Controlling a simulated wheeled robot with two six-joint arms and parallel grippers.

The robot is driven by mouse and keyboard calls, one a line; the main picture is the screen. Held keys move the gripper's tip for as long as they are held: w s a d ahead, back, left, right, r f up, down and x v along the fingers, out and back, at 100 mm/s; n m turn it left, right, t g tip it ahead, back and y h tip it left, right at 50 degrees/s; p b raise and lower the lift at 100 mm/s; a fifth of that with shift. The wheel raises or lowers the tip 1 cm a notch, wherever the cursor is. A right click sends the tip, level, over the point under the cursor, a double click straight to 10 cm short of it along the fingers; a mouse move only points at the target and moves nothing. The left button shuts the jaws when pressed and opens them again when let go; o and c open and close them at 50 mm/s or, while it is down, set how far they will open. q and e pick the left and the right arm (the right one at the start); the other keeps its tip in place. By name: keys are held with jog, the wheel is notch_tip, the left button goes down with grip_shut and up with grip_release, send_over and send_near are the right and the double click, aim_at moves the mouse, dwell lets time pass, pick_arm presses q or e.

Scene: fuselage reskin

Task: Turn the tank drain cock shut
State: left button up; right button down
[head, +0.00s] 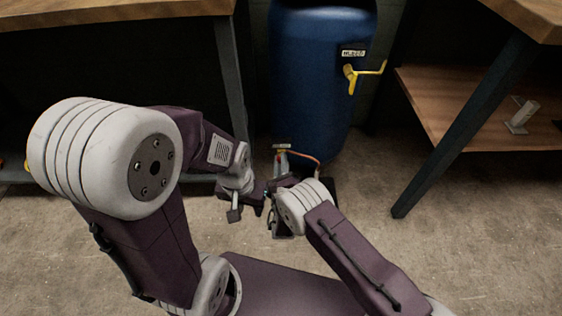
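The drain cock (351,78) is yellow and sits on the front of the blue tank (308,75), under a small label. Its lever sticks out to the right, roughly level, with the tip turned up. My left gripper (248,206) hangs low in front of the tank, below and left of the cock. My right gripper (278,186) is beside it, just in front of the tank's foot. Both are well apart from the cock. The two overlap in the picture, and their fingers are too small and crowded to read.
A wooden bench (110,12) with dark legs stands at left. Another bench at right has a lower wooden shelf (440,105) with a small metal piece (522,115) on it. A slanted dark leg (465,125) stands right of the tank. Concrete floor (470,240) is clear at right.

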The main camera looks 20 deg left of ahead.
jog(key=m+p, duration=0.1)
jog(key=m, duration=0.2)
jog(key=shift+d+p, duration=0.1)
jog(key=shift+p, duration=0.2)
jog(key=shift+m+p, duration=0.45)
jog(key=shift+m, duration=1.35)
jog(key=shift+f, duration=0.1)
jog(key=c, duration=1.5)
grip_release()
